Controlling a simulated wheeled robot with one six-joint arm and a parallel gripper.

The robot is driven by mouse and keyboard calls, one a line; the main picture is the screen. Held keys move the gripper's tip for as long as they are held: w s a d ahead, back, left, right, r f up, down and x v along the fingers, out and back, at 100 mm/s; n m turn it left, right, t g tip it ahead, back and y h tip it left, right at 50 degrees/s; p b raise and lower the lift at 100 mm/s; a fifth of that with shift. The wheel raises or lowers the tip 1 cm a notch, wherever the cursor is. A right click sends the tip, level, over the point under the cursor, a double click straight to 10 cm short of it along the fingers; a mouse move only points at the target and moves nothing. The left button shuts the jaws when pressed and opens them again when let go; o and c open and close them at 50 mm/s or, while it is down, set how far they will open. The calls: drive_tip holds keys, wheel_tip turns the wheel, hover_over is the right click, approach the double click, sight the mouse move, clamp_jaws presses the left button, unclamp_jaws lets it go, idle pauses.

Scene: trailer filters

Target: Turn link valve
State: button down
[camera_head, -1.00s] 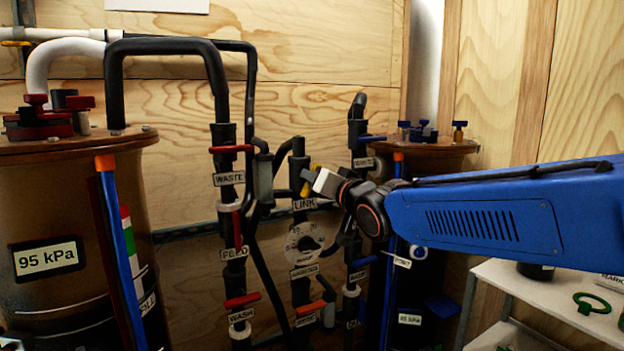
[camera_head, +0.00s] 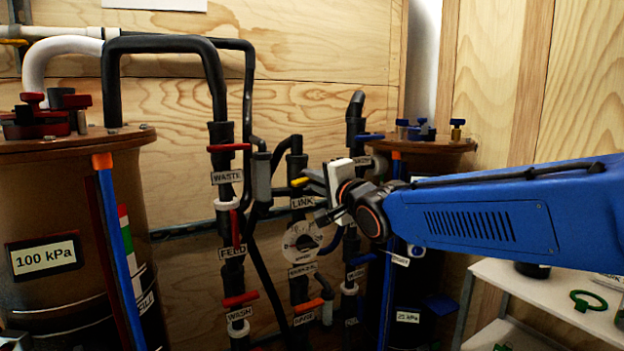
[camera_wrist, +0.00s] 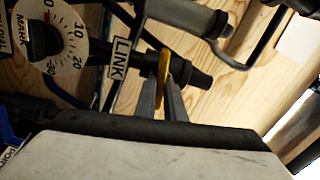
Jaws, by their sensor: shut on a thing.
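The link valve has a yellow handle (camera_head: 299,182) on a dark vertical pipe, just above the LINK label (camera_head: 303,202). In the wrist view the yellow handle (camera_wrist: 164,66) lies between the two grey fingers, beside the LINK label (camera_wrist: 120,60). My gripper (camera_head: 312,181) reaches in from the right and is shut on the handle; in the wrist view its fingertips (camera_wrist: 164,84) press on both sides of it. The valve body behind the handle is partly hidden.
A round dial (camera_head: 303,242) sits below the link valve. Red handles mark the WASTE (camera_head: 229,147) and WASH (camera_head: 241,299) valves. The left tank's display (camera_head: 44,257) reads 100 kPa. A white shelf (camera_head: 530,292) stands at lower right.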

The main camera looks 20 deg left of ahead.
drive_tip(key=shift+f+m, duration=0.1)
drive_tip(key=shift+m, duration=0.7)
drive_tip(key=c, duration=1.8)
unclamp_jaws()
drive_tip(key=shift+c, duration=0.2)
drive_tip(key=shift+d, duration=0.1)
drive_tip(key=v, duration=1.7)
drive_tip(key=shift+s, duration=0.2)
drive_tip(key=shift+d, duration=0.15)
